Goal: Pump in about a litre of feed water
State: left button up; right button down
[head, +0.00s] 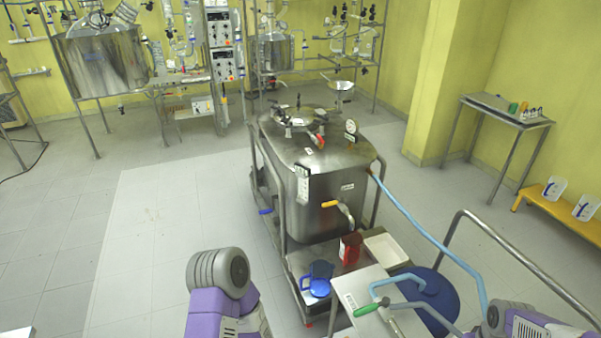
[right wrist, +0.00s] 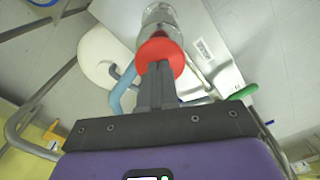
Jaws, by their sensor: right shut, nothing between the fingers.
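In the head view a steel tank (head: 318,185) stands on a wheeled frame, with a dial gauge (head: 351,127) on top and a yellow-handled valve (head: 338,205) in front. A light blue hose (head: 425,230) runs from its right side towards the lower right. A blue drum (head: 430,300) stands in front, with a green-handled lever (head: 370,308) beside it. My right gripper (right wrist: 155,70) is shut and empty in the right wrist view. Its fingertips overlap a red disc (right wrist: 160,53) with a clear cylinder behind; contact is unclear. A green grip (right wrist: 243,92) shows at right. My left gripper is outside the views.
A blue jug (head: 319,288) and a red container (head: 349,248) sit on the cart's front shelf near a white tray (head: 386,248). A metal rail (head: 490,232) curves at right. A yellow bench (head: 565,212) holds clear jugs. The left floor is clear.

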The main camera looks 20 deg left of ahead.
notch_tip(320, 180, up, 8)
jog(key=p, duration=0.6)
notch_tip(320, 180, down, 9)
jog(key=b, duration=0.6)
jog(key=shift+s+r+b, duration=0.1)
jog(key=shift+b, duration=0.25)
jog(key=shift+r, duration=0.15)
notch_tip(320, 180, up, 9)
jog(key=p, duration=0.7)
jog(key=shift+f, duration=0.25)
